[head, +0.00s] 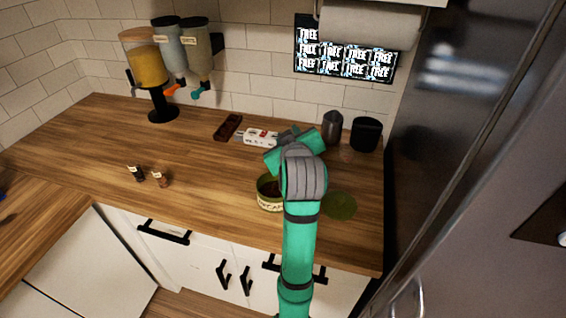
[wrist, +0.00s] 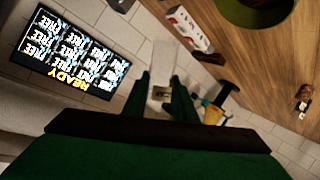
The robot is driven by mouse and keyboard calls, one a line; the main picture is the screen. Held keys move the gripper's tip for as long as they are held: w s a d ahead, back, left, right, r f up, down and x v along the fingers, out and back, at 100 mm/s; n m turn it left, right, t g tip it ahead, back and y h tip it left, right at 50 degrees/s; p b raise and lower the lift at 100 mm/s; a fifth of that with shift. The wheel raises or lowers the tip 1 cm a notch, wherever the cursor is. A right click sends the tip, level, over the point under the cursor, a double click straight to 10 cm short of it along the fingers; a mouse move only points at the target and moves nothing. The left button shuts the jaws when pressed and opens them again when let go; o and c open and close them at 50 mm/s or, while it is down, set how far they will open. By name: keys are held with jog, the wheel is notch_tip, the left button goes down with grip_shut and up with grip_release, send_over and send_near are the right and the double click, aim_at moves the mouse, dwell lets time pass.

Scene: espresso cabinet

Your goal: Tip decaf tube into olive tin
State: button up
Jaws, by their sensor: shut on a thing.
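The olive tin (head: 268,204) stands lidless on the counter, with something dark inside. My arm covers its right side, and its label is only partly legible. An olive round edge (wrist: 258,14) shows at the top of the wrist view; I cannot tell if it is the tin or its lid. My gripper (wrist: 161,88) is shut on a clear tube (wrist: 161,94), which appears tilted between the fingers. I cannot read a label on this tube. In the head view my gripper is behind and above the tin, and my wrist hides the tube.
A flat green lid (head: 340,206) lies right of the tin. A white rack (head: 262,137), a dark tray (head: 228,127), a dark pitcher (head: 332,127) and a black canister (head: 366,134) are behind. Dispensers (head: 168,60) stand back left.

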notch_tip(320, 180, up, 3)
jog(key=shift+s+r+m+y, duration=0.1)
jog(key=shift+r+m+y, duration=0.1)
jog(key=shift+m+y, duration=0.3)
jog(key=shift+a+f+m+g+y, duration=0.15)
jog(key=shift+f+m+y, duration=0.15)
jog(key=shift+f+m, duration=0.25)
jog(key=shift+a+f+m+g+y, duration=0.15)
jog(key=shift+f+m+y, duration=0.2)
jog(key=shift+m, duration=0.2)
jog(key=shift+f, duration=0.1)
